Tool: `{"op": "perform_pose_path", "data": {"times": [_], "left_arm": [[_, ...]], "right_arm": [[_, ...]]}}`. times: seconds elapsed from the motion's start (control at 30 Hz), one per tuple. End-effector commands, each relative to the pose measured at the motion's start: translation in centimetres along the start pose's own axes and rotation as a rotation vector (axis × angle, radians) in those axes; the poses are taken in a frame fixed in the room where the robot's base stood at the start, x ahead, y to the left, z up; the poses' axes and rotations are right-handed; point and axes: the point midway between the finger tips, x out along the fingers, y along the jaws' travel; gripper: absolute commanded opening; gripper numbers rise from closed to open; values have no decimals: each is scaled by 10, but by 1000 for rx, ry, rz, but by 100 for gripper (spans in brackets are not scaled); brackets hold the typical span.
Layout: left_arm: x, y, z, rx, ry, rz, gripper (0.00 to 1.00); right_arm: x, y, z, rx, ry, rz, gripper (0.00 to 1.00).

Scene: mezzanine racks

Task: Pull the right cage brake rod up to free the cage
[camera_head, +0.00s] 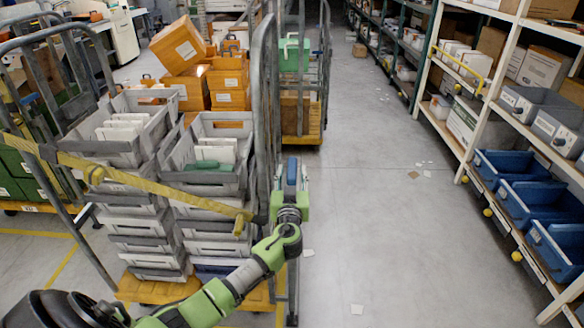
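The roll cage (262,100) stands in the left half of the head view, with grey tube sides and an orange base. It holds stacked grey crates (145,140), with a yellow strap (150,187) across its front. My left arm reaches in from the bottom left, and my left gripper (296,190) is at the cage's right side. A blue upright piece (291,172) shows at the gripper; I cannot tell whether it is the brake rod's grip. The gripper's fingers are too small and covered to tell open from shut. My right gripper is out of view.
A second cage (303,127) with a green crate stands behind. Orange boxes (178,45) are piled behind the grey crates. At the right, a shelf rack holds blue bins (513,164). The grey aisle floor (390,220) between is clear except for paper scraps.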

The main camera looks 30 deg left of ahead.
Motion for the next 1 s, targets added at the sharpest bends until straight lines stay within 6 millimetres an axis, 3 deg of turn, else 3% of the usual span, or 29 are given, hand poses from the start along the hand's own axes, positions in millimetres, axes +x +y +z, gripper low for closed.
{"op": "perform_pose_path", "data": {"times": [0.2,0.53,0.67,0.7,0.87,1.0], "left_arm": [[16,0,0,1,-1,-1,38],[18,0,1,0,-1,0,38],[17,0,1,0,-1,0,4],[17,0,1,0,-1,0,0],[17,0,-2,-1,-1,0,0],[18,1,-25,-6,4,0,0]], "right_arm": [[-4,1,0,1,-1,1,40],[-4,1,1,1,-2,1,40],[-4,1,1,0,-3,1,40],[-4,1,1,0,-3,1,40],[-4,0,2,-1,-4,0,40],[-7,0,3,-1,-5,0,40]]}}
